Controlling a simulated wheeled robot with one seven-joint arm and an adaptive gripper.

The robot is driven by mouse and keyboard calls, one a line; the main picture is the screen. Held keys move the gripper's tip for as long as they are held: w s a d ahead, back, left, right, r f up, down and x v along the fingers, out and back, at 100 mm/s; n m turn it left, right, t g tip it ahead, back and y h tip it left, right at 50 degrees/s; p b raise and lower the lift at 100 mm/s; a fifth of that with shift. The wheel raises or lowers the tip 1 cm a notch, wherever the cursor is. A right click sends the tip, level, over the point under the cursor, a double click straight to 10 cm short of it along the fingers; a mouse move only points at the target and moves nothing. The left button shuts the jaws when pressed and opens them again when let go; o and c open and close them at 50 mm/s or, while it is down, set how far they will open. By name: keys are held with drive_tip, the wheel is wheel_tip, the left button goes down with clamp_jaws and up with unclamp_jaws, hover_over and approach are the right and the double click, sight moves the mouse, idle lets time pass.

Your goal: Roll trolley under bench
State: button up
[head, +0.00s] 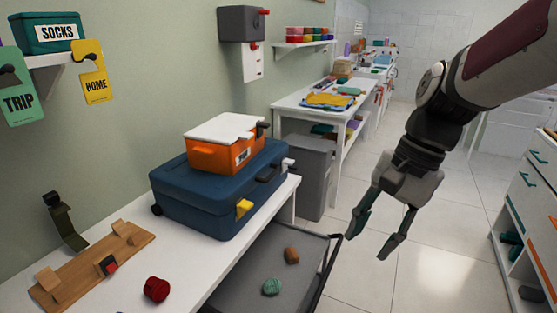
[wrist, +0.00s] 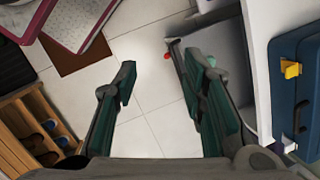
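The trolley (head: 245,262) is a low grey tray with a dark rail (head: 330,262) along its right side. It sits partly beneath the white bench (head: 225,265) and partly out in the aisle. A brown roll (head: 291,255) and a teal roll (head: 271,287) lie on it. My gripper (head: 372,240) is open and empty, pointing down over the floor to the right of the rail, apart from it. In the wrist view, the gripper (wrist: 162,65) shows floor between its fingers, and part of a grey surface, seemingly the trolley (wrist: 222,52), shows behind the right finger.
A blue case (head: 215,190) with an orange box (head: 222,150) on top stands on the bench. A dark red roll (head: 156,289) and a wooden rack (head: 92,268) are also there. A grey bin (head: 308,175) stands beyond the trolley. Drawers (head: 535,205) stand right; tiled floor between is clear.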

drive_tip(key=w+d+f+m+g+y+b, duration=0.15)
drive_tip(key=w+f+m+y+b, duration=0.4)
drive_tip(key=w+f, duration=0.7)
drive_tip(key=m+t+y+b, duration=0.6)
drive_tip(key=m+b, duration=0.5)
drive_tip(key=m, duration=0.5)
approach(325, 279)
drive_tip(key=s+a+r+g+y, duration=0.1)
drive_tip(key=s+a+r, duration=0.1)
drive_tip(key=r, duration=0.3)
drive_tip(key=s+a+r+g, duration=0.1)
drive_tip(key=s+a+r, duration=0.15)
drive_tip(key=r, duration=0.25)
drive_tip(key=w+d+f+m+t+y+b, duration=0.1)
drive_tip(key=d+f+m+t+b, duration=0.3)
drive_tip(key=f, duration=0.4)
drive_tip(key=d+f+m+t+y+b, duration=0.1)
drive_tip(key=d+f+m+t, duration=0.25)
drive_tip(key=f+m, duration=0.4)
drive_tip(key=shift+n+t+h, duration=0.25)
drive_tip(key=shift+n+t, duration=0.05)
drive_tip(key=shift+n, duration=0.2)
drive_tip(key=b+x, duration=0.2)
drive_tip(key=x, duration=1.2)
drive_tip(key=shift+s+a+f+b, duration=0.1)
drive_tip(key=shift+a+f+b, duration=0.1)
drive_tip(key=shift+b, duration=0.1)
clamp_jaws()
